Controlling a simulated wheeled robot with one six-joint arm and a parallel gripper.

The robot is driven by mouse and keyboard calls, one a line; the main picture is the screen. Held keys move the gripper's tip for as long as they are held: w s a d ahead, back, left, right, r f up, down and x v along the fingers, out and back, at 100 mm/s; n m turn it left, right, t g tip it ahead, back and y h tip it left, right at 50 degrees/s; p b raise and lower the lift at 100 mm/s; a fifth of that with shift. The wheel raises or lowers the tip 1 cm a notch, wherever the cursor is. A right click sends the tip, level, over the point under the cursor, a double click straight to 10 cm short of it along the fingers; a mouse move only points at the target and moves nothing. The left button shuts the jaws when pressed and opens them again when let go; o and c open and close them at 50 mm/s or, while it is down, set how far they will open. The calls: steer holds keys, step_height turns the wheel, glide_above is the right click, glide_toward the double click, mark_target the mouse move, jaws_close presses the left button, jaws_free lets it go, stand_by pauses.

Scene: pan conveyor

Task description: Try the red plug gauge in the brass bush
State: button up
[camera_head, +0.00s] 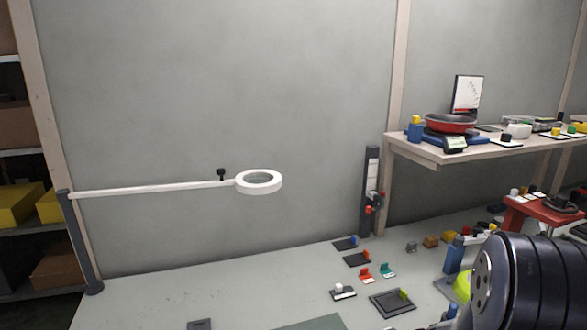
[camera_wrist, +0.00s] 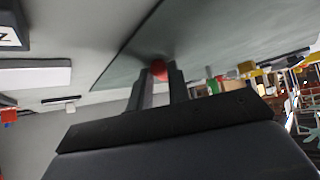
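In the wrist view the two dark fingers of my gripper (camera_wrist: 159,80) point away from the camera, with a small gap between them. A red rounded piece (camera_wrist: 158,68) sits between the fingertips and seems to touch both; it looks like the red plug gauge, though most of it is hidden. The gripper is over or near a grey-green mat (camera_wrist: 210,32). In the head view my gripper is not visible. I cannot make out the brass bush for sure in either view; small brownish blocks (camera_head: 431,241) on the bench are too small to tell.
The bench (camera_head: 220,285) is largely clear at left. A white ring lamp (camera_head: 258,190) on a long arm overhangs it. A dark square tray (camera_head: 392,303) and several small coloured pieces lie at right. A raised shelf (camera_head: 440,152) holds a red pan (camera_head: 450,123).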

jaws_close()
steer(key=w+d+r+m+t+h+p, duration=0.2)
steer(key=w+r+m+t+h+p, duration=0.35)
steer(key=w+r+m, duration=0.45)
step_height(320, 180, up, 16)
steer(key=p, duration=1.5)
steer(key=shift+w+h, duration=0.35)
steer(key=shift+w, duration=0.05)
steer(key=shift+a+f, duration=0.1)
steer(key=shift+a, duration=0.05)
